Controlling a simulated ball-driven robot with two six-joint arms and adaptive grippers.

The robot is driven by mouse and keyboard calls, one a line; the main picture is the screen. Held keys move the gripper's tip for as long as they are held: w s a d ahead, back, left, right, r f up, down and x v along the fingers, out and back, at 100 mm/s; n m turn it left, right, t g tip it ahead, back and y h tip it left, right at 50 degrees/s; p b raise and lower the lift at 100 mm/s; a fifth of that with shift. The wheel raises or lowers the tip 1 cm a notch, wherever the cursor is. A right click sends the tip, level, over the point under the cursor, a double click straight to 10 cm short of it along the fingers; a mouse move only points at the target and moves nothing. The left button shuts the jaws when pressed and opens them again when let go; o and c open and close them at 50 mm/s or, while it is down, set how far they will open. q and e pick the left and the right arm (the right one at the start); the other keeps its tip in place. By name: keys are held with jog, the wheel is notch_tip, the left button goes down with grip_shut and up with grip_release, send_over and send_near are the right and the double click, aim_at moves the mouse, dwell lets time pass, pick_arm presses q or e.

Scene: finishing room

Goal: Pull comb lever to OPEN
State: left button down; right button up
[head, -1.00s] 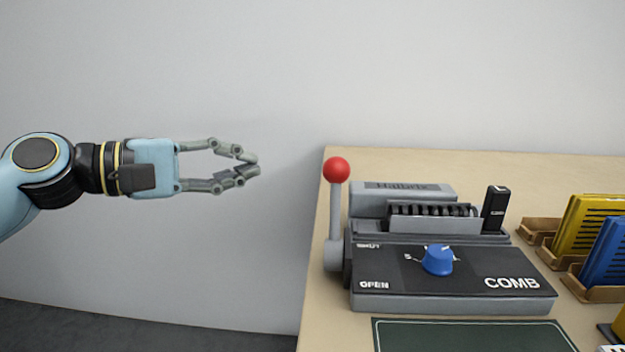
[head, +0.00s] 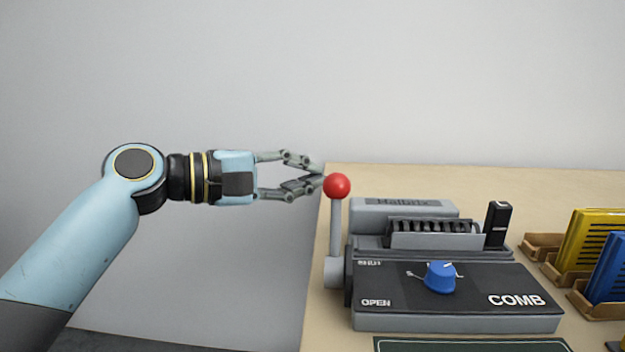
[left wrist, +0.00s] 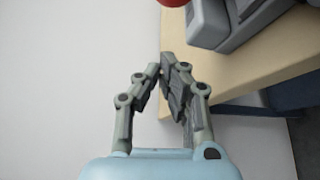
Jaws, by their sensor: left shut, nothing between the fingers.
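The comb binding machine (head: 455,320) is grey and black, marked COMB, and sits on the table. Its lever (head: 336,230) stands upright at the machine's left side, topped by a red ball knob (head: 337,186). The words SHUT and OPEN are printed beside it. My left gripper (head: 321,176) is shut and empty, its fingertips just left of the red knob; I cannot tell if they touch it. In the left wrist view the shut fingertips (left wrist: 164,68) lie below the red knob (left wrist: 172,2), which is cut off at the top edge. My right gripper is not in view.
A blue dial (head: 440,277) sits on the machine's top panel, and a black upright block (head: 497,224) stands at its back right. Yellow (head: 585,242) and blue (head: 608,268) items stand in holders at the right. A dark green mat (head: 470,345) lies in front. The tan table's (head: 480,180) back is clear.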

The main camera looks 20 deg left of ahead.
aim_at(336, 230)
pick_arm(q)
jog(key=shift+s+d+r, duration=0.2)
jog(key=shift+s+d, duration=0.35)
jog(key=shift+s, duration=0.25)
jog(key=shift+s+d+r, duration=0.2)
jog(key=shift+s+d, duration=0.3)
jog(key=shift+s, duration=0.25)
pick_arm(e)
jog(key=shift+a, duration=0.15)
